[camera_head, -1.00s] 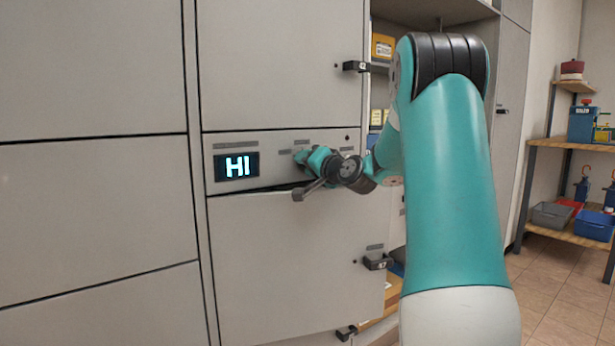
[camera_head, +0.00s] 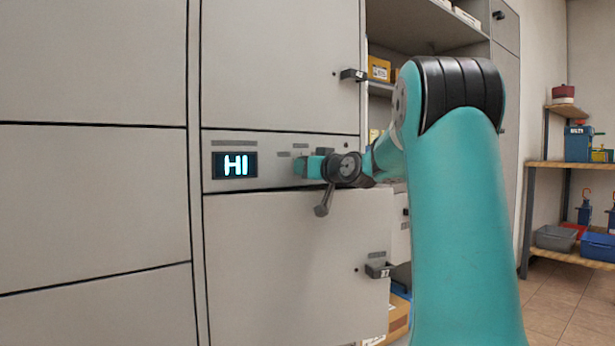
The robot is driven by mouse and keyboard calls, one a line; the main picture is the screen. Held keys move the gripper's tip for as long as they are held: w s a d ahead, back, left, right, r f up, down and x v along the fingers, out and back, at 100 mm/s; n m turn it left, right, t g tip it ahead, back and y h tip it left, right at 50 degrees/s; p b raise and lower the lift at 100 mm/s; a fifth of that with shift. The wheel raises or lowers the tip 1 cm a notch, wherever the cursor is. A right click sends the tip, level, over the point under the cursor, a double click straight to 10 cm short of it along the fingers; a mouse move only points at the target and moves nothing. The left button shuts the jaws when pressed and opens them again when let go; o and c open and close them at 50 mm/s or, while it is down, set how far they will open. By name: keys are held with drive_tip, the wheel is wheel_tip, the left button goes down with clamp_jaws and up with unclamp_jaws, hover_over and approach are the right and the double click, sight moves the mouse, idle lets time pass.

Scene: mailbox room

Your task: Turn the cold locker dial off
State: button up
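The locker control panel (camera_head: 272,147) is a grey strip between an upper and a lower locker door. Its display (camera_head: 236,165) is lit and reads "HI". Small label plates sit on the panel to the right of the display. My arm crosses the right part of the panel, and I cannot see the dial; it may be behind my wrist. My gripper (camera_head: 322,211) shows only as a short grey piece pointing down below the wrist, in front of the lower door's top edge. I cannot see both fingers or whether they hold anything.
The lower locker door (camera_head: 290,265) has a black latch (camera_head: 379,270) at its right. The upper door (camera_head: 280,65) has another latch (camera_head: 353,75). Open shelves with yellow boxes (camera_head: 378,68) lie behind my arm. A shelf rack with bins (camera_head: 556,238) stands far right.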

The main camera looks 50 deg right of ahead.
drive_tip(key=shift+f+n, duration=0.1)
drive_tip(key=shift+n, duration=0.3)
drive_tip(key=o, duration=0.9)
drive_tip(key=p+v, duration=0.1)
drive_tip(key=v, duration=1.6)
drive_tip(key=shift+s+d, duration=0.1)
drive_tip(key=shift+s, duration=0.1)
drive_tip(key=shift+p, duration=0.3)
